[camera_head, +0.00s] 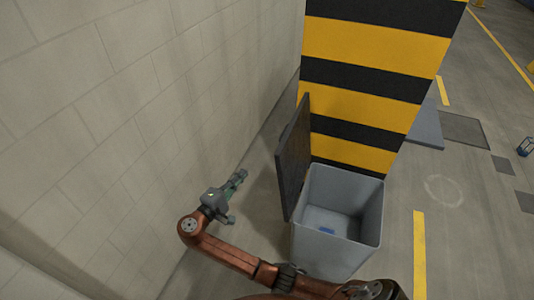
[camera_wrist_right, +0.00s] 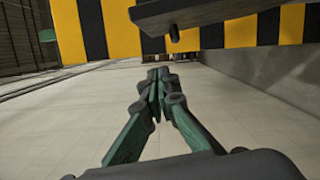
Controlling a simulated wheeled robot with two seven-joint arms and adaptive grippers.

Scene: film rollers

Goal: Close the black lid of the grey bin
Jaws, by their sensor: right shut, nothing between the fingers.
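The grey bin (camera_head: 340,255) stands on the floor beside a striped pillar, with its mouth uncovered. Its black lid (camera_head: 293,158) stands up nearly vertical along the bin's left side. A small blue thing (camera_head: 327,230) lies inside the bin. My right gripper (camera_head: 240,177) is left of the lid, between it and the wall, and apart from the lid in the head view. In the right wrist view its green and grey fingers (camera_wrist_right: 158,78) are shut with nothing between them. A dark slab (camera_wrist_right: 195,12), perhaps the lid, hangs above them there. My left gripper is not in view.
A pale block wall (camera_head: 110,120) runs close on the left. The yellow and black pillar (camera_head: 370,52) rises right behind the bin. My right arm crosses in front of the bin at the bottom.

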